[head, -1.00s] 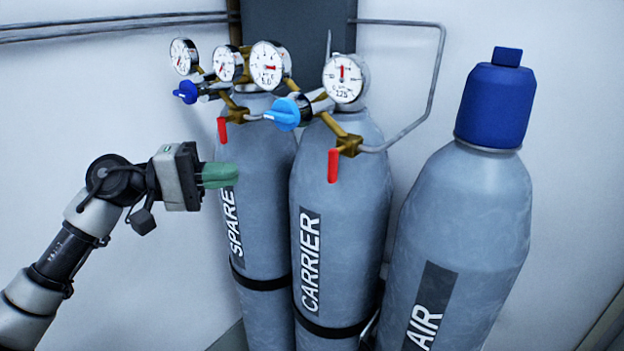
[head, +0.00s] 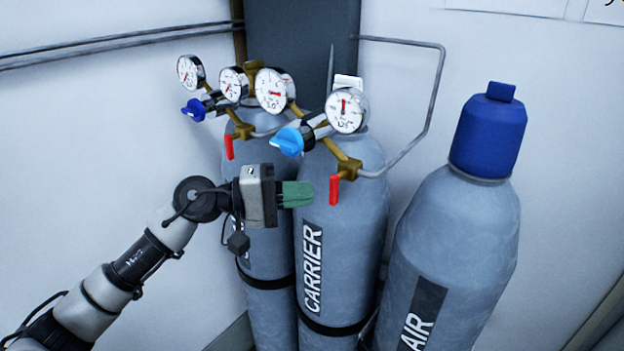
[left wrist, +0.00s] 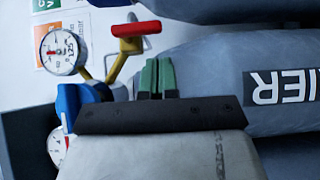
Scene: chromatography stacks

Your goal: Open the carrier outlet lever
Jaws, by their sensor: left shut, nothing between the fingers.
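The red carrier outlet lever (head: 334,190) hangs straight down from the brass valve (head: 348,168) on the right of the carrier regulator. It also shows in the left wrist view (left wrist: 137,28), at the upper middle. My left gripper (head: 311,194) has green fingers, shut with nothing between them. It is just left of the lever at about the same height, in front of the carrier cylinder (head: 350,235). In the left wrist view the fingertips (left wrist: 156,62) are apart from the lever. My right gripper is not in view.
The spare cylinder's red lever (head: 229,147) hangs up and left of my left gripper. The carrier's light blue knob (head: 287,141) and gauge (head: 346,110) sit above it. The air cylinder (head: 455,240) with a blue cap stands at the right, with a bent pipe (head: 428,110) behind.

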